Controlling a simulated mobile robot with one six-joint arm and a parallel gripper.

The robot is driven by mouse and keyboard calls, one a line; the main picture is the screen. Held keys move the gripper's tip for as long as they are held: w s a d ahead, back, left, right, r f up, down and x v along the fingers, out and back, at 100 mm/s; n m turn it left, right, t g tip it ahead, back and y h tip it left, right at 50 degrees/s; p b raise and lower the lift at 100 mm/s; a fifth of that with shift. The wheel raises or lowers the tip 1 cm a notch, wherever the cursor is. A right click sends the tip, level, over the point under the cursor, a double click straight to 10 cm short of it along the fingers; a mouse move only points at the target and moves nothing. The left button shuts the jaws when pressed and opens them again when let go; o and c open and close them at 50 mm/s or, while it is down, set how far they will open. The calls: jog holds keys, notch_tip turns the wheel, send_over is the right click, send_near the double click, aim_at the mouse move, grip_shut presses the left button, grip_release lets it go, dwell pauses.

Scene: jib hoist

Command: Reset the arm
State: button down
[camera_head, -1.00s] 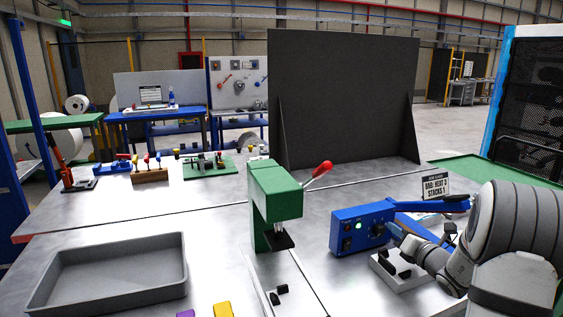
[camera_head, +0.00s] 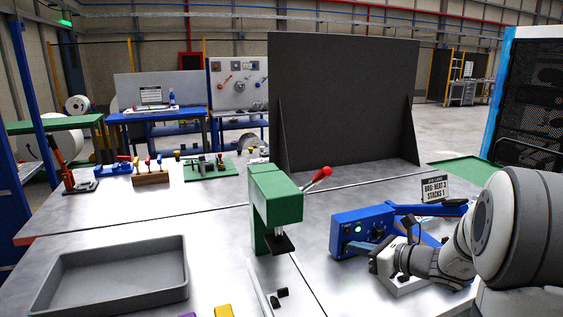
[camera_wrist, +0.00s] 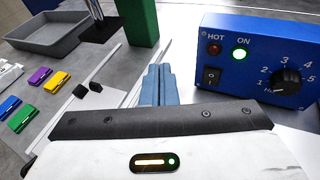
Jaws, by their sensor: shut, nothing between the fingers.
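My gripper (camera_head: 354,247) is shut and empty, in front of the blue sealer box (camera_head: 348,226) in the head view. In the wrist view its pale blue fingers (camera_wrist: 161,84) are together, to the left of the box (camera_wrist: 257,60). The box has a lit green ON lamp (camera_wrist: 239,55), a dull red HOT lamp (camera_wrist: 214,49), a black rocker switch (camera_wrist: 211,76) and a numbered dial (camera_wrist: 287,84). Its blue lever arm (camera_head: 408,209) stretches right with a dark end. My wrist hides part of the base.
A green press (camera_head: 276,200) with a red-knobbed lever (camera_head: 317,178) stands left of the sealer. A grey tray (camera_head: 112,277) sits at front left. Coloured blocks, including a yellow one (camera_wrist: 40,77), lie nearby. A black panel (camera_head: 345,100) and a printed card (camera_head: 435,189) stand behind.

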jog(key=s+a+n+g+h+p, duration=0.1)
jog(key=s+a+n+g, duration=0.35)
jog(key=s+n, duration=0.3)
jog(key=s+a+n+g+h+p, duration=0.1)
jog(key=s+a+n+g+h, duration=0.15)
jog(key=s+a+n, duration=0.45)
jog(key=s+d+r+n+h+p, duration=0.1)
jog(key=s+d+n+h, duration=0.2)
jog(key=s+n, duration=0.3)
jog(key=s+d+r+n+g+h+p, duration=0.1)
jog(key=s+d+n+h, duration=0.3)
jog(key=n, duration=0.3)
jog(key=shift+s+d+r, duration=0.25)
jog(key=shift+s+d, duration=0.05)
jog(key=shift+s, duration=0.6)
